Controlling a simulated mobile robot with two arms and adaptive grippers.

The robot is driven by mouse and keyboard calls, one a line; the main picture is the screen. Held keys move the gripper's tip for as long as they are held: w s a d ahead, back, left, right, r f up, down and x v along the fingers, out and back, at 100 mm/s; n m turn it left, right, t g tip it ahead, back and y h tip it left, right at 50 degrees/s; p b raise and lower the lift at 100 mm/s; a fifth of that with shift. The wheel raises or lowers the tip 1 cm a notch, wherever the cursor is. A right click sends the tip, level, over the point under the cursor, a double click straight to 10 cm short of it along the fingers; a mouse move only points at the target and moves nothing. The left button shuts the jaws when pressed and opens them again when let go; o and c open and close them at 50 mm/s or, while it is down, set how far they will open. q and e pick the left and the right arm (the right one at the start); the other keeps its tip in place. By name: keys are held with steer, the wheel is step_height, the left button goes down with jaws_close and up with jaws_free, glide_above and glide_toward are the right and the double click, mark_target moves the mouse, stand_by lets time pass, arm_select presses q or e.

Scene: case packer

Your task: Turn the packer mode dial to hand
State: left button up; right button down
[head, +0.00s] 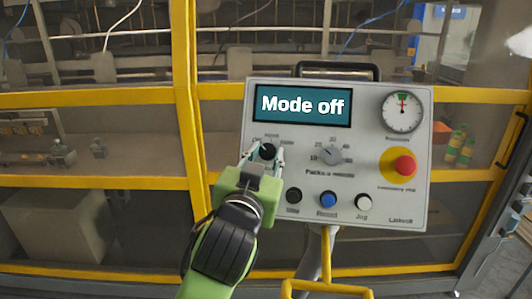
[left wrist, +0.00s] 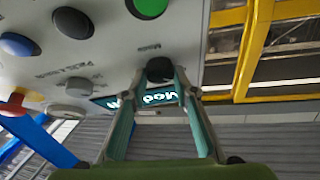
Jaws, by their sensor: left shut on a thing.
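The mode dial (head: 267,151) is a small black knob at the left of the grey control panel (head: 390,205), under the display (head: 302,104), which reads "Mode off". The labels around the dial are small, blurred and partly covered. My left gripper (head: 265,156) reaches the panel with one finger on each side of the dial and is shut on it. In the left wrist view the black dial (left wrist: 160,69) sits between the fingertips (left wrist: 161,78). My right gripper is not in view.
A grey speed knob (head: 331,155) is right of the dial. Below are a black button (head: 294,196), a blue button (head: 328,199) and a white button (head: 363,202). A red emergency stop (head: 404,166) and a gauge (head: 402,111) are at right. Yellow-framed machine doors (head: 190,100) stand behind.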

arm_select(q)
steer(key=m+g+h+p, duration=0.1)
steer(key=m+p, duration=0.2)
steer(key=m+g+h+p, duration=0.1)
steer(key=m+p, duration=0.2)
steer(key=m+h+p, duration=0.2)
steer(key=m+p, duration=0.1)
steer(key=shift+w+a+r+g+p, duration=0.15)
steer(key=shift+a+r+g+p, duration=0.15)
steer(key=shift+a+g+p, duration=0.1)
steer(key=m+g+p, duration=0.1)
steer(key=m+p, duration=0.1)
steer(key=shift+f+m+h, duration=0.1)
steer(key=shift+m+h, duration=0.2)
steer(key=shift+h, duration=0.1)
steer(key=shift+f+m+p, duration=0.1)
steer(key=shift+m+p, duration=0.2)
steer(key=shift+p, duration=0.2)
steer(key=shift+d, duration=0.1)
steer(key=o, duration=1.1)
steer(key=v, duration=1.2)
